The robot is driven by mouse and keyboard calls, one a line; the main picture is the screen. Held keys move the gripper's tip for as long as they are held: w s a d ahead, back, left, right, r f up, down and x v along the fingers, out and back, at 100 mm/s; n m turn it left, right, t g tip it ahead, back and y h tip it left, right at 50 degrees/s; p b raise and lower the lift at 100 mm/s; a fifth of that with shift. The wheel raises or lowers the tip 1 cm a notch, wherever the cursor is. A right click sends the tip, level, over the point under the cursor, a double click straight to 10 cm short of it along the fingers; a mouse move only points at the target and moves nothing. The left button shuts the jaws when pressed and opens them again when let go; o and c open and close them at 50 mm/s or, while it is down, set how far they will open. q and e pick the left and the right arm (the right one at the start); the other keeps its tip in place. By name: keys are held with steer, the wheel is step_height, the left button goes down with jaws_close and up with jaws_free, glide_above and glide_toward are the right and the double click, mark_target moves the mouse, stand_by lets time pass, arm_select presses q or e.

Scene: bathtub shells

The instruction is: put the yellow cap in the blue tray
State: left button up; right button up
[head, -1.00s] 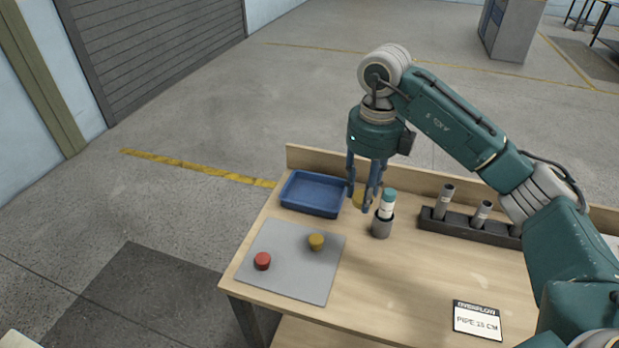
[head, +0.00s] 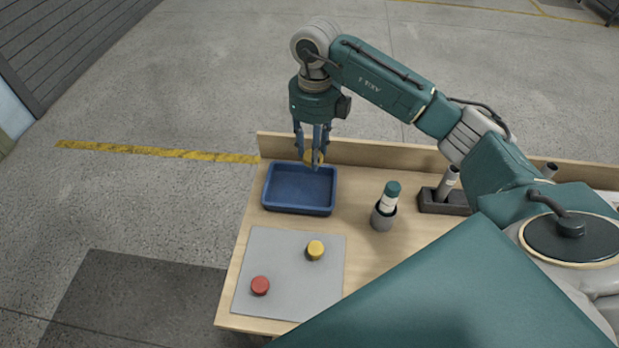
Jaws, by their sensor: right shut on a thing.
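My right gripper (head: 309,163) is shut on a yellow cap (head: 313,157), partly hidden by its fingers. It holds the cap upright of the table, at the back right rim of the blue tray (head: 268,187) in the picture; its exact height I cannot tell. The tray stands at the table's back left and its visible floor is empty. A second yellow cap (head: 315,250) sits on the grey mat (head: 285,258), right of a red cap (head: 260,286). My left gripper is out of view.
A teal-capped bottle (head: 390,196) stands in a grey cup (head: 383,217) right of the tray. A dark rack (head: 437,203) with a grey tube (head: 447,180) is farther right. A wooden ledge (head: 390,154) runs along the table's back. My arm hides the front right.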

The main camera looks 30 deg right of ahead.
steer(key=f, duration=0.2)
steer(key=f+p, duration=0.1)
steer(key=f, duration=0.2)
steer(key=shift+w, duration=0.2)
step_height(320, 180, down, 4)
steer(key=shift+p, duration=0.4)
step_height(320, 180, down, 3)
steer(key=shift+w+f+p, duration=0.15)
steer(key=shift+f+p, duration=0.05)
steer(key=shift+p, duration=0.2)
steer(key=shift+f, duration=0.15)
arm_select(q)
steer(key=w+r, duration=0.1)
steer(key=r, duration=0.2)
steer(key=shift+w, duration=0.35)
